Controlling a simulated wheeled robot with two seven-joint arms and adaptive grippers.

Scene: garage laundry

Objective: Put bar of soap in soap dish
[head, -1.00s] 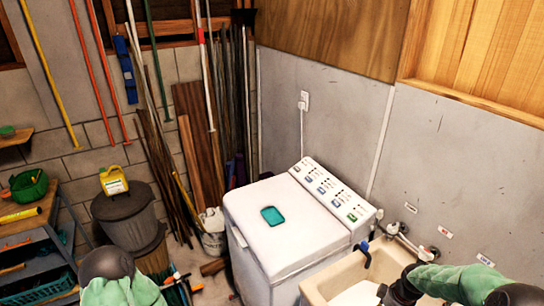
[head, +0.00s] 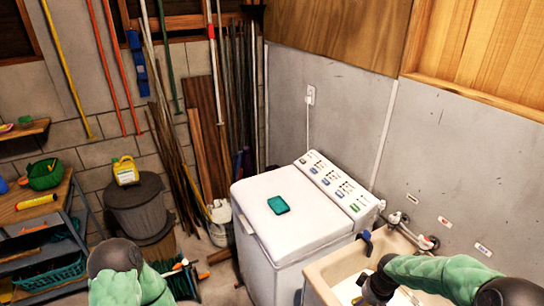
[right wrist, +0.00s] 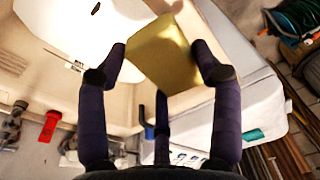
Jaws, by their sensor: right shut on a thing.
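The bar of soap (right wrist: 165,52) is a yellowish block between the fingers of my right gripper (right wrist: 163,72), seen in the right wrist view. The gripper is shut on it, and the soap sits tilted in that picture. A small teal dish (head: 278,205), which looks like the soap dish, lies on the white washer's lid, left of and beyond the gripper. Of my left arm only green and black links show; its gripper is not in view.
The washer (head: 262,222) stands left of the beige sink (head: 318,283), with a raised control panel (head: 335,185) at its back. Taps (head: 410,228) stick out above the sink. The lid around the dish is clear. A bin (head: 136,205) and a shelf (head: 40,205) stand at left.

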